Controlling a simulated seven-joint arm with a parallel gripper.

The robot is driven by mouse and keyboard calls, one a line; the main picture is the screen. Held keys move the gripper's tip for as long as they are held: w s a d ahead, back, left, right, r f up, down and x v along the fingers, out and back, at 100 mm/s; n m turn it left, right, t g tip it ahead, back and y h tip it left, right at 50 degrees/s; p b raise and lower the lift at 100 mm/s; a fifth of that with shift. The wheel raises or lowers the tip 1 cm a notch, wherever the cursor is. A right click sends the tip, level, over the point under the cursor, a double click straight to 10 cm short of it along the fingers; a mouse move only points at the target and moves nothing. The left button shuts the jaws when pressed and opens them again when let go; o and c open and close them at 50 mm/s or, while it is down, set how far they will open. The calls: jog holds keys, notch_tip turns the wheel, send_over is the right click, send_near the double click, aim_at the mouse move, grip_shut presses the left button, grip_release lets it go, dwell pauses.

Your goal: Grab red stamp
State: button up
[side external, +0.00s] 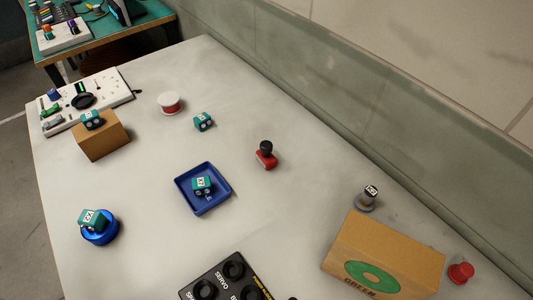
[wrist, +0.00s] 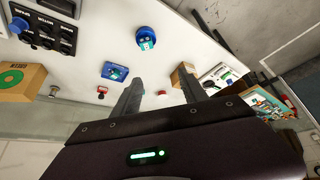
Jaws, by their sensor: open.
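The red stamp (side external: 266,160) stands upright on the table in the side external view, with a red base and a black round knob. It sits right of the blue tray and near the wall-side edge. In the wrist view a small red shape just below the blue tray looks like the red stamp (wrist: 102,90). My gripper (wrist: 160,78) shows only in the wrist view. Its two fingers are spread apart with nothing held between them. The stamp lies left of the fingers in that view, apart from them.
A blue tray (side external: 181,194) holds a teal cube. Other teal cubes sit on a blue round (side external: 101,236), a cardboard box (side external: 103,143) and the table. A red-and-white spool (side external: 168,103), grey stamp (side external: 366,201), large carton (side external: 385,252) and black control box (side external: 222,281) stand around.

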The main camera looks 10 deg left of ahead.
jog(key=w+d+r+n+g+h, duration=0.1)
jog(key=w+d+n+g+h, duration=0.15)
jog(key=w+d, duration=0.35)
jog(key=w+d+n+g+h, duration=0.15)
jog(key=w+d+h, duration=0.25)
jog(key=d, duration=0.5)
jog(key=n+g+h, duration=0.1)
jog(key=n+h, duration=0.5)
jog(key=n, duration=0.5)
send_over(267, 145)
jog(key=s+a, duration=0.5)
jog(key=a, duration=0.1)
notch_tip(267, 145, down, 12)
jog(key=w+f+n, duration=0.1)
jog(key=f, duration=0.2)
jog(key=w+d+f+n+t, duration=0.1)
jog(key=w+f+n, duration=0.1)
jog(key=f, duration=0.2)
jog(key=w+d+f+n, duration=0.1)
jog(key=f+n, duration=0.1)
jog(key=f, duration=0.1)
jog(key=shift+w+d+f+t, duration=0.1)
jog(key=shift+w+f+t, duration=0.15)
jog(key=shift+t, duration=0.15)
jog(key=x, duration=0.7)
jog(key=shift+f, duration=0.15)
grip_shut()
